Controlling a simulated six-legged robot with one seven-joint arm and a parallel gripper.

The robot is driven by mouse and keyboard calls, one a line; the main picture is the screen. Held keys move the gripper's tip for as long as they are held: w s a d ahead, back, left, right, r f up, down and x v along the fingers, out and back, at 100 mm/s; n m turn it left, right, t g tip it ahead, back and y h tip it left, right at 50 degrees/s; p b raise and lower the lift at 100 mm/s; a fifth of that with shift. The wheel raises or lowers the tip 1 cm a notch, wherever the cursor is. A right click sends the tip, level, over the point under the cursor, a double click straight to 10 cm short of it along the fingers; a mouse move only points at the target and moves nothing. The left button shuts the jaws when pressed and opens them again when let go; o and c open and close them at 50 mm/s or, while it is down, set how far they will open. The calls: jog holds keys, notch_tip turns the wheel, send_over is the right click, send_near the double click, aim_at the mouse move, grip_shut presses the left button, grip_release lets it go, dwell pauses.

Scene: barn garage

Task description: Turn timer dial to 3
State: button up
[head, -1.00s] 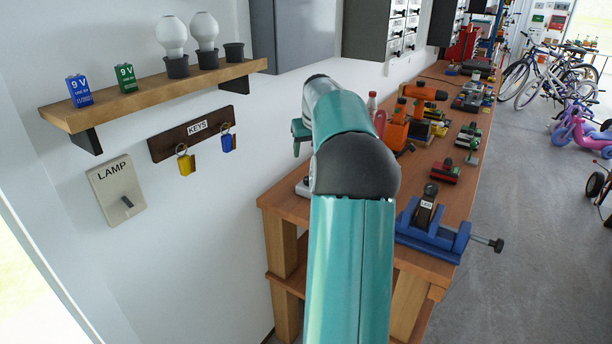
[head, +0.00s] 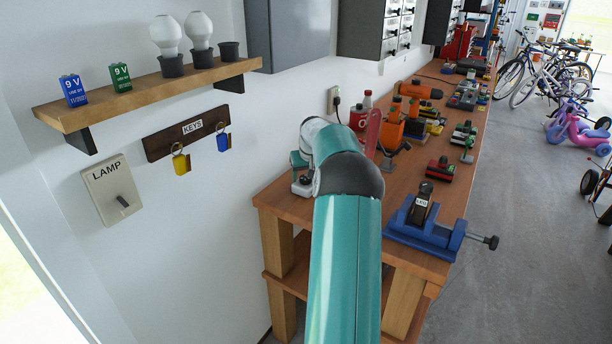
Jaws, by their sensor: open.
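A small light-grey object (head: 302,186) sits at the near left corner of the wooden workbench. It may be the timer, but my arm covers part of it and no dial or numbers can be read. My gripper (head: 298,163) shows only in part as a teal piece left of my arm's dark joint. It is just above the grey object, and I cannot tell whether they touch. It is open; its fingertips are mostly hidden.
A blue vise (head: 430,232) stands on the workbench's near right edge. A red-capped bottle (head: 367,101), an orange drill (head: 420,90) and other tools stand further back. A lamp switch (head: 112,190), key rack (head: 188,134) and shelf (head: 140,95) are on the left wall.

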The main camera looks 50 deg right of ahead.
jog(key=shift+w+f, duration=0.1)
jog(key=shift+f, duration=0.05)
jog(key=shift+c, duration=0.5)
jog(key=c, duration=0.9)
jog(key=m, duration=0.1)
jog(key=m+g+h, duration=0.1)
jog(key=m, duration=0.1)
jog(key=shift+w+a+m, duration=0.15)
jog(key=shift+m, duration=0.15)
jog(key=m+g, duration=0.1)
jog(key=m, duration=0.1)
jog(key=shift+m+h, duration=0.3)
jog(key=shift+m, duration=0.1)
jog(key=m+g, duration=0.1)
jog(key=m, duration=0.1)
jog(key=m+g, duration=0.1)
jog(key=m, duration=0.2)
jog(key=shift+w, duration=0.15)
jog(key=shift+m, duration=0.3)
